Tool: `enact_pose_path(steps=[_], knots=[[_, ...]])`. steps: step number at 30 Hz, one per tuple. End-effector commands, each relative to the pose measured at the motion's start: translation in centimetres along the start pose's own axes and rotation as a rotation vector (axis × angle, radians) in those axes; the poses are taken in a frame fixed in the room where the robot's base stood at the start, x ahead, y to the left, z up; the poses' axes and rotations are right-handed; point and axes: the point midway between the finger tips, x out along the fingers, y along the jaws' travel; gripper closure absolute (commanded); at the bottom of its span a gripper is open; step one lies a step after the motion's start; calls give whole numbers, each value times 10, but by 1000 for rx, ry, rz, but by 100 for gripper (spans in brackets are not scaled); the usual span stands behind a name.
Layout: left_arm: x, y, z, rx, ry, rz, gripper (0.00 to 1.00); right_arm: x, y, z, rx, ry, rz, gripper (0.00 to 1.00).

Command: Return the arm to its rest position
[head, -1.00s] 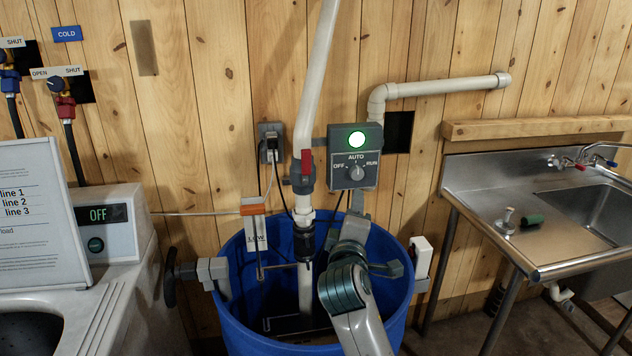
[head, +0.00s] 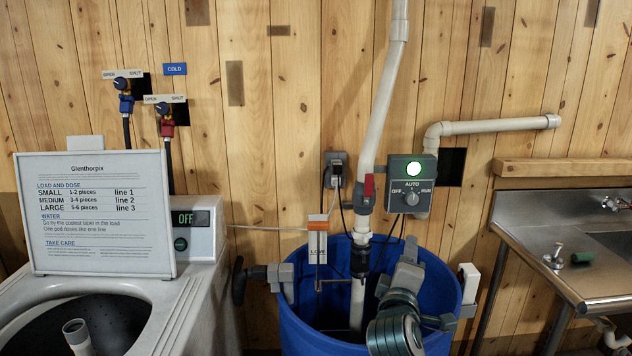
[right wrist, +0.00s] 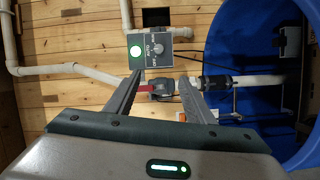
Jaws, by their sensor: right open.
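My right arm comes in from the bottom of the head view. Its gripper (head: 410,246) is over the blue barrel, below the grey control box (head: 412,184). In the right wrist view its two fingers (right wrist: 161,80) are spread apart with nothing gripped between them. The control box (right wrist: 158,48) and the red valve handle (right wrist: 160,88) show beyond the fingers. The box has a lit green lamp (head: 414,169) and a knob (head: 412,198) that seems to point up toward AUTO. My left gripper is in neither view.
The blue barrel (head: 300,330) surrounds a white pipe (head: 357,300) with a red-handled valve (head: 368,186). A black handwheel (head: 238,281) juts from its left side. A washer (head: 200,300) with a sign (head: 95,215) stands left, a steel sink (head: 540,245) right.

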Motion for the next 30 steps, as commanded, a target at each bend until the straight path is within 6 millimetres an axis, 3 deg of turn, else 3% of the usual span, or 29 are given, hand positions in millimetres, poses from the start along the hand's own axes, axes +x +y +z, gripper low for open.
enact_pose_path(steps=[4, 17, 25, 30], knots=[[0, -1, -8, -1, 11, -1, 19, 0, 0, 0, 0, 0, 0, 51], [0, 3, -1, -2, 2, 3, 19, -18, -55, 29, 97, -21, -120, 51], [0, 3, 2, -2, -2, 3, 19, -51, -120, 64, 218, -64, -269, 51], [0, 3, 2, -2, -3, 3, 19, -98, -185, 102, 344, -129, -429, 51]])
